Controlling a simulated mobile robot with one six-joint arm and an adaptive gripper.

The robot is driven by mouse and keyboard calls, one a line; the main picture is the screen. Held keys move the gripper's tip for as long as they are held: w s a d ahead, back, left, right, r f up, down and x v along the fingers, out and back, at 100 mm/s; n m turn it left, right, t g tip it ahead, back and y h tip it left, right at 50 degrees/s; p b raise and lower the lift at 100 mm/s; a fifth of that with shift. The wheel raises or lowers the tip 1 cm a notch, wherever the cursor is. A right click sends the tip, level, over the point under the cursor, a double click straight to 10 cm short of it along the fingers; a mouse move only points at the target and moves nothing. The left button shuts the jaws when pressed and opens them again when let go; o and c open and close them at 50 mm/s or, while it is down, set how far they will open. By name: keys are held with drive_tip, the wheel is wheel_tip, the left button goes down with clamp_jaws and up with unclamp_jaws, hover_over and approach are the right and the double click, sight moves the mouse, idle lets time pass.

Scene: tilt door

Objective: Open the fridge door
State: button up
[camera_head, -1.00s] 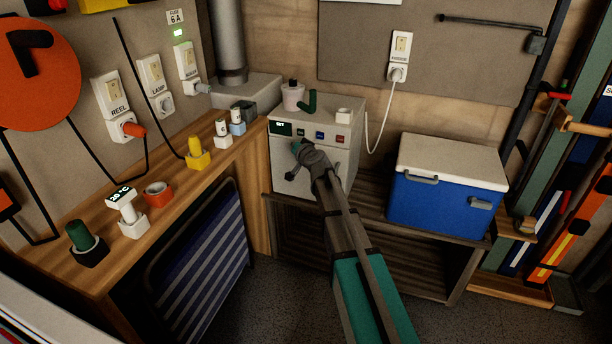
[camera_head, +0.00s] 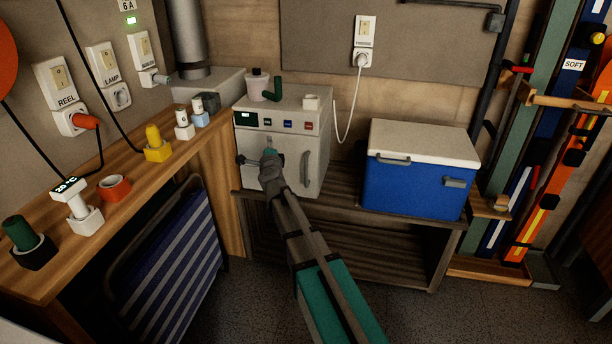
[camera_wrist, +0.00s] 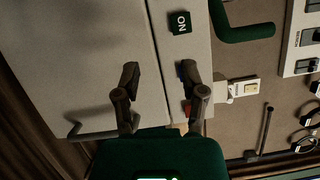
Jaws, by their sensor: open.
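The small white fridge (camera_head: 283,150) stands on the dark wooden bench, with a dark display and small coloured labels along its top strip. Its door looks closed. The upright grey door handle (camera_head: 305,170) is on the right side of the door. My gripper (camera_head: 258,157) is in front of the left part of the door, left of the handle and apart from it. In the wrist view my gripper (camera_wrist: 160,92) is open with nothing between its fingers. The door (camera_wrist: 85,55) fills the left there, with the handle (camera_wrist: 75,130) at the lower left.
A kettle-like pot (camera_head: 257,85) and a green mug (camera_head: 274,90) stand on the fridge. A blue cooler (camera_head: 415,187) is to its right. A wooden counter (camera_head: 140,190) with small items is on the left. Skis (camera_head: 560,160) stand at the far right.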

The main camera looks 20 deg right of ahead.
drive_tip(key=s+d+f+m+g+h+b, duration=0.2)
drive_tip(key=s+f+m+h+b, duration=0.2)
drive_tip(key=m, duration=0.7)
drive_tip(key=s+d+f+m+g+h+b, duration=0.1)
drive_tip(key=s+f+m+h+b, duration=0.3)
drive_tip(key=m, duration=0.8)
wheel_tip(320, 180, down, 3)
drive_tip(key=shift+s+d+r+g+h+b, duration=0.15)
drive_tip(key=shift+s+d+g+h+b, duration=0.35)
drive_tip(key=shift+s+g, duration=0.4)
drive_tip(key=shift+a, duration=0.1)
hover_over(306, 184)
drive_tip(key=shift+w, duration=0.3)
clamp_jaws()
